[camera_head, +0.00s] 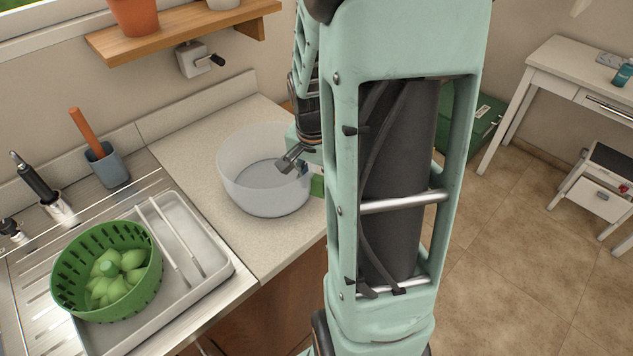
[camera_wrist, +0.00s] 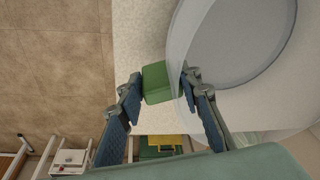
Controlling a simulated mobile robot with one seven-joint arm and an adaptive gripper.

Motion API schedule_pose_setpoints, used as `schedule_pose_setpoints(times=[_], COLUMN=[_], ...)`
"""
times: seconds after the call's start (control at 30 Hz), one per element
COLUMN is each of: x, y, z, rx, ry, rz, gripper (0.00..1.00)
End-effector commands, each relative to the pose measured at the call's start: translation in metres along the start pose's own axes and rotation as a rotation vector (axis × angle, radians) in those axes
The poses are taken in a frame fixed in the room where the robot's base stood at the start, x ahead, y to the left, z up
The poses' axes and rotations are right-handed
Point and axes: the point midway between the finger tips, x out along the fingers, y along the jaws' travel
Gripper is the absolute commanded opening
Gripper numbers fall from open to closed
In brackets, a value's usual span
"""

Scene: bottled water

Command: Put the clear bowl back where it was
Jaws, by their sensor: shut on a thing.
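The clear bowl (camera_head: 262,190) is upright at the counter's right part, close to its front edge. I cannot tell whether its base touches the counter. It also shows in the wrist view (camera_wrist: 232,45), at the upper right. My gripper (camera_wrist: 160,83) is shut on the bowl's near side wall, with one finger inside the rim and the other outside. In the head view, the finger inside the rim shows and my arm hides the rest. A green block (camera_wrist: 158,82) shows between the outer finger and the bowl wall; I cannot tell whether it is gripped too.
Left of the bowl, a pale tray (camera_head: 215,283) on the steel drainer holds a green colander (camera_head: 72,287) with green vegetables. A blue-grey cup (camera_head: 107,168) with an orange-handled tool stands behind. A wooden shelf (camera_head: 170,45) overhangs the back. Counter behind the bowl is clear.

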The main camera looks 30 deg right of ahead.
Motion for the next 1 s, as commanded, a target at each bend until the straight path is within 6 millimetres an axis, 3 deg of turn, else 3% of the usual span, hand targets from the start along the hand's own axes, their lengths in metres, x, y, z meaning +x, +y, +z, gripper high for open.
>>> schedule_pose_setpoints(times=[0.13, 0.17, 0.3, 0.67, 1.0], x=[0.003, 0.003, 0.002, -0.002, -0.052], y=[0.000, 0.000, 0.000, 0.000, -0.001], z=[0.000, 0.000, 0.000, 0.000, -0.001], rx=[0.001, 0.000, 0.000, 0.000, 0.000], ry=[0.002, 0.000, 0.000, 0.000, 0.001], rz=[-0.002, 0.000, 0.000, 0.000, -0.001], gripper=[0.00, 0.34, 0.50, 0.50, 0.50])
